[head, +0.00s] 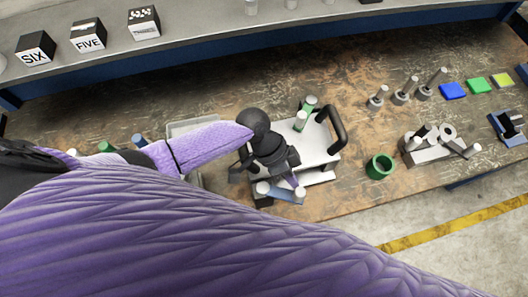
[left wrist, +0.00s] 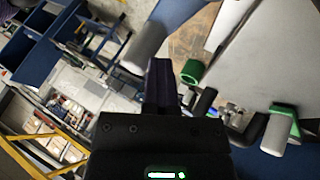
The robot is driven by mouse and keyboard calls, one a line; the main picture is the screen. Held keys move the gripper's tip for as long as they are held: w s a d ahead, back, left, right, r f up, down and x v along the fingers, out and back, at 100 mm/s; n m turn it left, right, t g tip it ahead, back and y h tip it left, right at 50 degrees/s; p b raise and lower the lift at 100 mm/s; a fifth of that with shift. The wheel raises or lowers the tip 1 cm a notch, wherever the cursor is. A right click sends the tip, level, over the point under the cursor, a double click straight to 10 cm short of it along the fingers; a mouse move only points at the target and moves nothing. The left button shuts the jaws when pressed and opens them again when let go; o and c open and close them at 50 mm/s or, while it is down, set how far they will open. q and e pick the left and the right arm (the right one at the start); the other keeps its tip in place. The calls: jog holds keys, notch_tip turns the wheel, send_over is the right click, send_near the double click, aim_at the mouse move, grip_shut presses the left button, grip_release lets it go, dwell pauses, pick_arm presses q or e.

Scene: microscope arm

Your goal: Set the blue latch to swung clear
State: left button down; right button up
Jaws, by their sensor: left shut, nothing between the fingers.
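The blue latch (head: 284,195) is at the near edge of the white plate (head: 318,155), with a pale upright peg near each end. In the left wrist view the latch (left wrist: 181,14) is at the top, partly cut off, between two grey pegs. My left gripper (head: 294,182) is shut and empty, its dark purple fingers pointing down beside the latch, between its two pegs. Its fingertips also show in the left wrist view (left wrist: 163,66). I cannot tell whether they touch the latch or a peg. My arm and wrist hide part of the plate. My right gripper is not in view.
A green latch (head: 306,113) with pale pegs is on the plate's far side, near a black handle (head: 338,125). A green ring (head: 379,166) and a grey block with pegs (head: 432,151) stand to the right. Bare table lies between plate and ring.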

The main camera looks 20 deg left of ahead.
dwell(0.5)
pick_arm(q)
jog(key=v, duration=1)
jog(key=shift+p, duration=0.3)
